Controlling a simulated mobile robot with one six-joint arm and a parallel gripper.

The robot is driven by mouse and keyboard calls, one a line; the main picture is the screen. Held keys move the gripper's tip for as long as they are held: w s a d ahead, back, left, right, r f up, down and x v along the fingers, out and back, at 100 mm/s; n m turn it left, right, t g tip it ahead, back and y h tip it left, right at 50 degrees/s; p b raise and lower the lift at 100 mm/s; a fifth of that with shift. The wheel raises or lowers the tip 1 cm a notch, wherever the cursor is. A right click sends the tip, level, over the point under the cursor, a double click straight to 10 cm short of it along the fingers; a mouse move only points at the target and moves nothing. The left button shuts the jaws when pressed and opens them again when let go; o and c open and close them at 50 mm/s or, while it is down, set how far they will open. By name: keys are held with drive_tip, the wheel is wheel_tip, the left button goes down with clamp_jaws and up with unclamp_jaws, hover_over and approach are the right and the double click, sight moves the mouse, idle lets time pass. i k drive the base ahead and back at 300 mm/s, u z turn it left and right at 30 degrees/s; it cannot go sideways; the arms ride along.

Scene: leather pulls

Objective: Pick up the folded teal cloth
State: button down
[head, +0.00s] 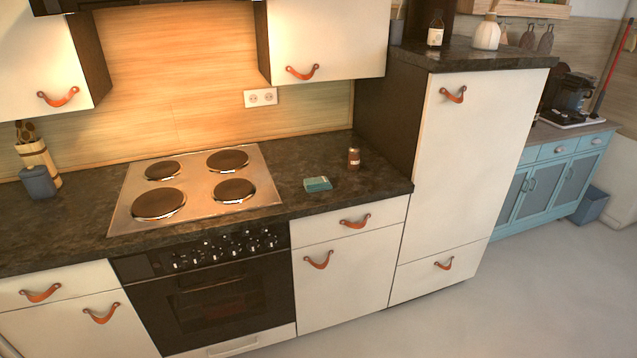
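The folded teal cloth (318,184) lies flat on the dark countertop (300,160), right of the stove's hot plates and a little back from the counter's front edge. It is small and looks like a neat rectangular stack. Nothing covers it. My gripper is not in the head view.
A small brown jar (353,158) stands behind and right of the cloth. The four-plate hob (200,187) lies to the left. A tall white cabinet (470,150) rises on the right, and a wall cabinet (328,40) hangs above. The floor (500,310) in front is clear.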

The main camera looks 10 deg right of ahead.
sight(317, 184)
drive_tip(key=i, duration=0.9)
drive_tip(key=z, duration=0.05)
